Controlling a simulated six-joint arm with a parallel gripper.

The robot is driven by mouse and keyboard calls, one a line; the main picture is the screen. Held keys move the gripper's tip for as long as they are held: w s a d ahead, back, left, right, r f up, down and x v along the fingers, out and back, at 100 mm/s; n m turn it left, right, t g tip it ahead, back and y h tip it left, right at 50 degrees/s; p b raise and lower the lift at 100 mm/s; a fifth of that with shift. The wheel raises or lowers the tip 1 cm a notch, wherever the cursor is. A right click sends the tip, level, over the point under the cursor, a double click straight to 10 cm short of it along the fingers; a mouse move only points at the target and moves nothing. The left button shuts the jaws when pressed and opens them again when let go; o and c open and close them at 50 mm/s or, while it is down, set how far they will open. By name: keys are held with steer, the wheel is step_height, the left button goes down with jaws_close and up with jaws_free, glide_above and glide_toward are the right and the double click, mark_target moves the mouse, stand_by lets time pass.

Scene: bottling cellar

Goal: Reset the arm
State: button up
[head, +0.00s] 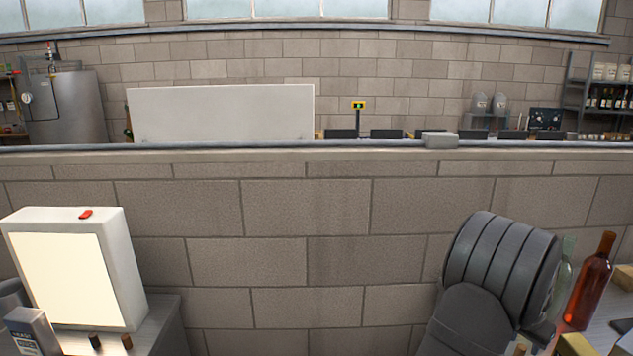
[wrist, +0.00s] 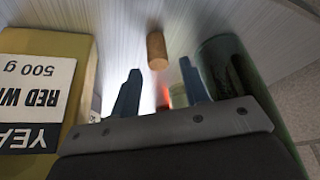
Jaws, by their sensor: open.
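My gripper (wrist: 160,82) shows in the wrist view with its two dark blue-grey fingers apart. Nothing is held between them. A cork (wrist: 157,51) is seen just beyond the fingertips, over a pale streaked surface; whether it stands or lies I cannot tell. A yeast box (wrist: 40,95) with a white label reading "RED W" and "500 g" is close on the left of the fingers. A green glass bottle (wrist: 238,75) is close on their right. In the head view my arm fills the lower right and the gripper does not show.
An amber-red bottle (head: 590,280) stands right of my arm, with a green bottle (head: 563,285) partly hidden behind it. A lit panel box (head: 70,270), corks and a small grey box (head: 30,332) stand on the left counter. A block wall (head: 305,250) stands ahead.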

steer(key=shift+f, duration=1.15)
steer(key=v, duration=1.2)
steer(key=x, duration=1.3)
steer(key=shift+s+a+f, duration=0.1)
steer(key=shift+a+f, duration=0.05)
steer(key=shift+f, duration=0.05)
step_height(320, 180, up, 11)
steer(key=w+a+f+n+t+y, duration=0.1)
steer(key=w+a+n, duration=0.2)
steer(key=w+a, duration=0.6)
steer(key=w+a+n+y, duration=0.15)
steer(key=w+a, duration=0.35)
steer(key=a, duration=0.7)
steer(key=w+a+f+n+t, duration=0.1)
steer(key=w+a+n, duration=0.3)
steer(key=w+a, duration=0.5)
steer(key=s+a+f+n+y, duration=0.1)
steer(key=a+n, duration=0.3)
steer(key=a, duration=1.8)
steer(key=s+a+n+y, duration=0.2)
steer(key=a+n, duration=0.3)
steer(key=a, duration=1.7)
steer(key=shift+a+f, duration=0.25)
steer(key=shift+f, duration=0.15)
steer(key=shift+s+y, duration=0.1)
steer(key=shift+y, duration=0.15)
steer(key=shift+o, duration=0.7)
